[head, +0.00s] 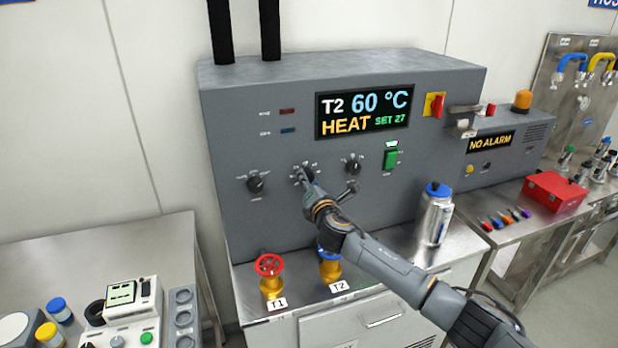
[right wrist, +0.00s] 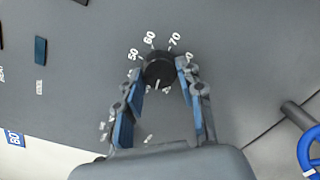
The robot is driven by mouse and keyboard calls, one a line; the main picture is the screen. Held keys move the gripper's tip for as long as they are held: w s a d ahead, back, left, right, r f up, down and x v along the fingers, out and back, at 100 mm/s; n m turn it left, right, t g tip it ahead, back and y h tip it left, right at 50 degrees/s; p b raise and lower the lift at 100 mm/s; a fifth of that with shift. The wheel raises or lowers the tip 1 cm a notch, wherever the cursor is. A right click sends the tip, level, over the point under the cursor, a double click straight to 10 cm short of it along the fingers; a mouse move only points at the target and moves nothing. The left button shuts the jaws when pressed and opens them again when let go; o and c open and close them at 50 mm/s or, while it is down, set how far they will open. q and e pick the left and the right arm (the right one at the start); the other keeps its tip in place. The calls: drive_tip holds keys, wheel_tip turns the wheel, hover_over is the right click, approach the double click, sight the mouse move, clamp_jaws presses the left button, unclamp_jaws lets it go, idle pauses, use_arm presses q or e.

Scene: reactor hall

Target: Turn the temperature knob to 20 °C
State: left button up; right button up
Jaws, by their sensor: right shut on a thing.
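The temperature knob (right wrist: 158,68) is a black round dial on the grey control panel (head: 240,130), with 50, 60 and 70 among the numbers round it. In the right wrist view its white mark points towards the bottom of the picture, away from those numbers. My right gripper (right wrist: 159,76) is shut on the knob, one finger on each side. In the head view the right gripper (head: 307,179) reaches the middle knob and partly hides it. The display (head: 365,105) reads T2 60 °C, HEAT, SET 27. My left gripper is not in view.
Other black knobs sit left (head: 255,184) and right (head: 353,166) of the held one. A green switch (head: 390,159) and a red switch (head: 436,105) are further right. Below stand a red valve (head: 269,265), a partly hidden blue valve, and a silver canister (head: 433,218).

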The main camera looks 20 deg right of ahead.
drive_tip(key=shift+f+n+p, duration=0.2)
drive_tip(key=shift+n+p, duration=0.85)
drive_tip(key=shift+n, duration=2.15)
drive_tip(key=o, duration=1.2)
drive_tip(key=shift+s, duration=0.15)
drive_tip(key=s, duration=1.1)
drive_tip(key=shift+s+a, duration=0.2)
drive_tip(key=shift+s, duration=0.2)
